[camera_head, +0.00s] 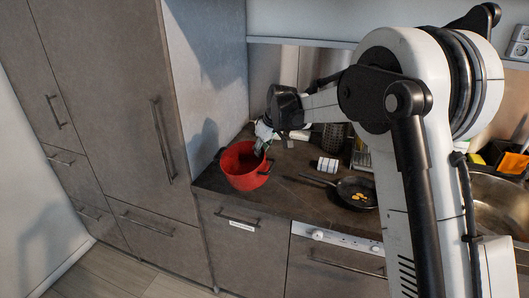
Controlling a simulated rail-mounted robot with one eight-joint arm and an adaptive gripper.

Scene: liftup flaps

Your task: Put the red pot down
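The red pot (240,172) is at the left end of the dark countertop (297,195), close to the tall cabinet. It appears upright, and I cannot tell whether its base touches the counter or is held just above it.
A black pan (357,193) with yellow pieces in it lies right of the pot. A small white striped item (327,165) stands between them. The tall cabinet (115,90) walls off the left. A sink (497,203) is at the right.

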